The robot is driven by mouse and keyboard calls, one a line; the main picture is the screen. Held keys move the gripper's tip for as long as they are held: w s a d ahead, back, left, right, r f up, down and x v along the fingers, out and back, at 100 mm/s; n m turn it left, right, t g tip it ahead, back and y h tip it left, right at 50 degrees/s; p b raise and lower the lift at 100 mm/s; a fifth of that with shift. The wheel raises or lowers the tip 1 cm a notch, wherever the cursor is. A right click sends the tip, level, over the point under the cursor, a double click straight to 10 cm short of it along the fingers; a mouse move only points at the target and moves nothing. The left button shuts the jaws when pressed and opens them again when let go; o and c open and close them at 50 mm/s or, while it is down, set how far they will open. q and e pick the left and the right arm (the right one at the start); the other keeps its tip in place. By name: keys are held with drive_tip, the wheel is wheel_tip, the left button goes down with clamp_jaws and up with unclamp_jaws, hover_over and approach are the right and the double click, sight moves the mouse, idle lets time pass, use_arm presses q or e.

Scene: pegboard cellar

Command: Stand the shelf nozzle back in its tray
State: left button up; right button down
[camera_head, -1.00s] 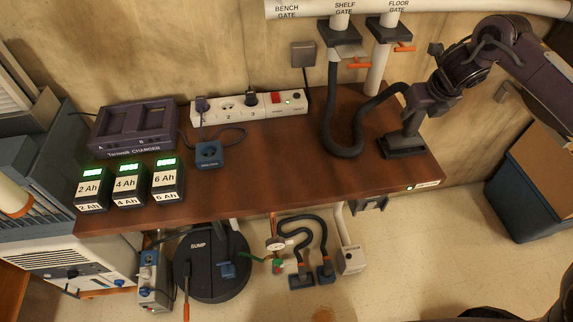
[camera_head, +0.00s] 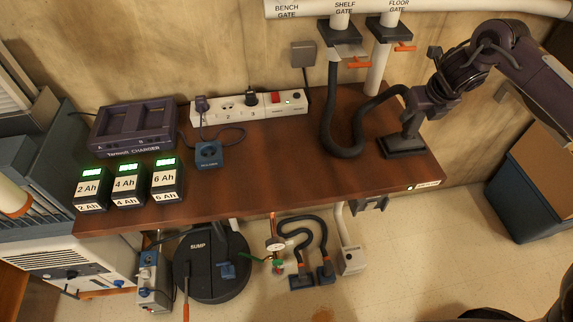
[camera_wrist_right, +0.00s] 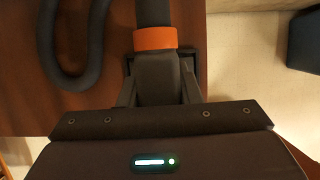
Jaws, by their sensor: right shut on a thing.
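The shelf nozzle (camera_wrist_right: 157,78) is dark grey with an orange collar (camera_wrist_right: 155,38), and a dark hose (camera_head: 345,149) runs from it in a loop up to the shelf gate (camera_head: 341,33). My right gripper (camera_head: 411,117) is shut on the nozzle, with one finger on each side in the right wrist view (camera_wrist_right: 158,92). The nozzle is upright over the black tray (camera_head: 404,153) at the bench's right end. The tray's edge shows behind it in the wrist view (camera_wrist_right: 190,60). Whether the nozzle's foot is fully seated is hidden. My left gripper is out of view.
The wooden bench (camera_head: 270,160) is clear in the middle. A power strip (camera_head: 250,107), charger (camera_head: 133,128) and several labelled batteries (camera_head: 128,183) stand to the left. The floor gate pipe (camera_head: 379,68) rises behind the nozzle. A blue-sided box (camera_head: 520,205) stands at right.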

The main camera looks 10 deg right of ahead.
drive_tip(key=shift+f, duration=0.45)
idle(0.8)
drive_tip(key=shift+c, duration=2.4)
unclamp_jaws()
drive_tip(key=shift+r+p, duration=2.95)
drive_tip(key=shift+r, duration=0.55)
